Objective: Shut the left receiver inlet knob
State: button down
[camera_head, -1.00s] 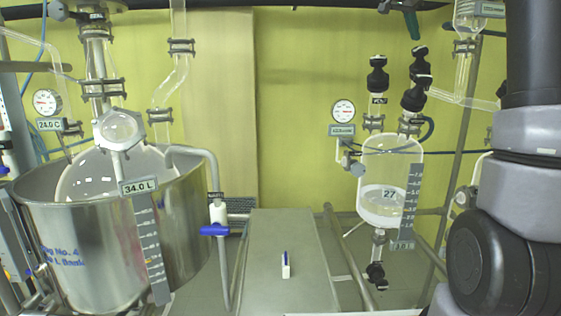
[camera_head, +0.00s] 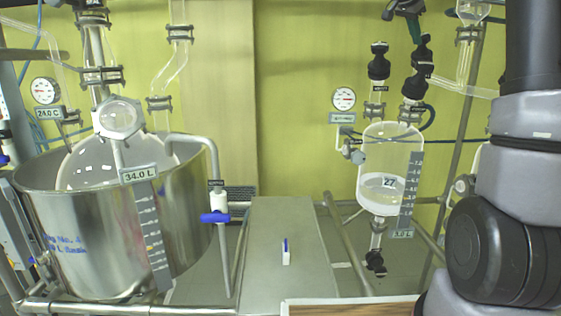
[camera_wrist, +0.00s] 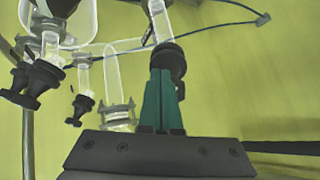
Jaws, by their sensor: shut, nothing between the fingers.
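The glass receiver (camera_head: 407,150) with a "27" label hangs right of centre in the head view. A black knob (camera_head: 379,62) stands on its left top inlet, and black knobs (camera_head: 421,52) sit in a tilted stack on the right one. The small inlet labels are unreadable, so I cannot tell which knob is the left inlet's. My gripper (camera_head: 416,38), with green fingers, is shut and empty, pointing down just above the right stack. In the wrist view the shut fingers (camera_wrist: 160,76) are close to a black knob (camera_wrist: 168,60); contact is unclear.
A steel bath (camera_head: 120,240) with a glass reactor stands at left, with a blue-handled valve (camera_head: 215,217) beside it. A grey bench (camera_head: 265,270) is in the middle. A wooden-topped surface (camera_head: 350,307) shows at the bottom edge. Glass pipes and frame bars flank the receiver.

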jog(key=shift+w+d+r, duration=0.15)
dwell(0.4)
jog(key=shift+w+a, duration=0.2)
jog(key=shift+w, duration=0.05)
jog(key=shift+w+a+r, duration=0.25)
jog(key=shift+w+a, duration=0.1)
jog(key=shift+w, duration=0.3)
jog(key=shift+w+r, duration=0.15)
jog(key=shift+w, duration=0.25)
dwell(0.3)
jog(key=shift+a, duration=0.15)
jog(key=v, duration=0.6)
jog(key=shift+w+d+r, duration=0.15)
jog(key=shift+d+r, duration=0.15)
jog(key=shift+d, duration=0.05)
